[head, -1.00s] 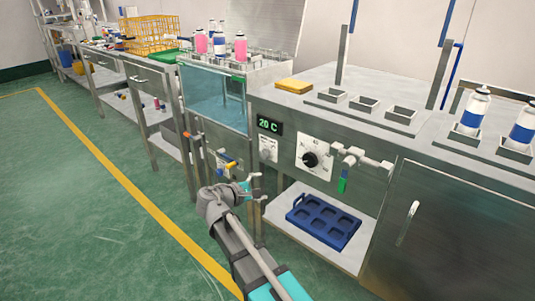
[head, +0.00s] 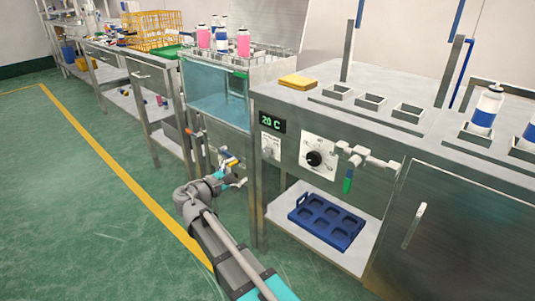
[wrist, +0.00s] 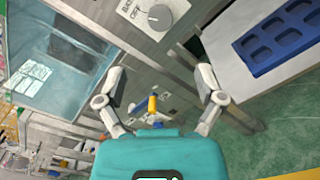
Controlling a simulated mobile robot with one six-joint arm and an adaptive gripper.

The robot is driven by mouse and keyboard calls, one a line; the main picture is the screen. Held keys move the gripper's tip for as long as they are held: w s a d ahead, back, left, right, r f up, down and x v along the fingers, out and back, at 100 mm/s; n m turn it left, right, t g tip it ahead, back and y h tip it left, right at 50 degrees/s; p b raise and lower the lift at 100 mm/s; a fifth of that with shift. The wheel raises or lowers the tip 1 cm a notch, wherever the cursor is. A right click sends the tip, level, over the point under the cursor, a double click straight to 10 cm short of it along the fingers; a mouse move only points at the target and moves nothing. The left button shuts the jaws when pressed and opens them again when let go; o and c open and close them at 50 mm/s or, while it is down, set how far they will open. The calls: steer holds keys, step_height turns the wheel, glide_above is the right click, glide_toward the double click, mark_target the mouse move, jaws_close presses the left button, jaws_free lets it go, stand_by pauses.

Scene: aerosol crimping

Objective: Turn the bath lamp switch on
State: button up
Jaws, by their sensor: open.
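A small grey rotary knob (head: 269,152) sits on a pale plate under the green "20 C" display on the bench front. In the wrist view it is the grey knob (wrist: 160,16) at the top, beside lettering that includes "OFF"; the rest is hard to read. It appears to be the lamp switch. My gripper (head: 237,175) is low and left of the knob, in front of the water bath's lower frame, and apart from the knob. In the wrist view my gripper (wrist: 161,75) has its fingers spread wide, with nothing held between them.
A yellow-handled valve (wrist: 152,103) shows beyond and between my fingers. A larger black dial (head: 314,158) and a green-handled tap (head: 347,182) are right of the knob. The glass water bath (head: 215,95) is left. A blue tray (head: 327,222) lies on the shelf below.

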mark_target(265, 153)
steer(key=x, duration=1.3)
steer(key=c, duration=1.1)
